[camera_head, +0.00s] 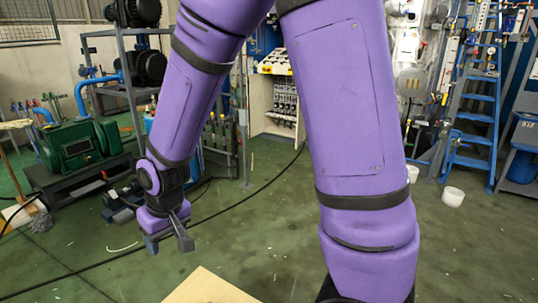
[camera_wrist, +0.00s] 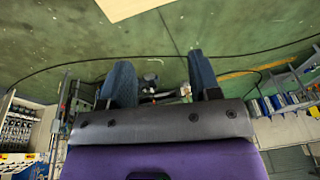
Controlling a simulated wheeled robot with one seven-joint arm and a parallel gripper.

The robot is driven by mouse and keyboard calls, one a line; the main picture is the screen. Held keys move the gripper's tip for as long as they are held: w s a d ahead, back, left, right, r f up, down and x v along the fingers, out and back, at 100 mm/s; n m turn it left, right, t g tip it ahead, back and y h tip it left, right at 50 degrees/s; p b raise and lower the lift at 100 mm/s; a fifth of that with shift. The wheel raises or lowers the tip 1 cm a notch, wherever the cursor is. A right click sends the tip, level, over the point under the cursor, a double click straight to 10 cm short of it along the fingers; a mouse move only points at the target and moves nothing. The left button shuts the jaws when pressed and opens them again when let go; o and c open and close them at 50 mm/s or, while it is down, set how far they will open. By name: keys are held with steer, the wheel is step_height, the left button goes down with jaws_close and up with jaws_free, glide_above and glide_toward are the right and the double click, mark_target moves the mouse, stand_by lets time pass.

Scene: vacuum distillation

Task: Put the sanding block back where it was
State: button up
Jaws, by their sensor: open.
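My gripper (camera_head: 168,240) hangs at the end of my purple arm, left of the picture's middle in the head view. Its two fingers are apart, with nothing seen between them. In the wrist view the dark blue fingers (camera_wrist: 161,78) also stand wide apart with no object held. I cannot make out a sanding block in either view. A pale wooden surface (camera_head: 212,288) shows at the bottom edge of the head view, below and right of my gripper. Its edge also shows at the top of the wrist view (camera_wrist: 124,8). Most of it is outside both pictures.
A green machine (camera_head: 78,146) on a dark base stands at the left. A shelf cabinet (camera_head: 275,105) stands at the back. A blue ladder (camera_head: 477,115) and a white bucket (camera_head: 453,195) are at the right. Black cables cross the green floor, otherwise largely clear around my gripper.

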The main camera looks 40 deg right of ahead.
steer(key=s+d+r+t, duration=0.1)
steer(key=s+d+r, duration=0.25)
steer(key=r, duration=0.35)
steer(key=s+d+r+t, duration=0.1)
steer(key=s+d+r, duration=0.2)
steer(key=d+r, duration=0.35)
steer(key=s+d+r+m+t+h, duration=0.1)
steer(key=s+d+r, duration=0.3)
steer(key=s+r, duration=0.4)
steer(key=s, duration=0.3)
steer(key=shift+s+r+m, duration=0.25)
steer(key=shift+s+m, duration=0.1)
steer(key=shift+m, duration=0.05)
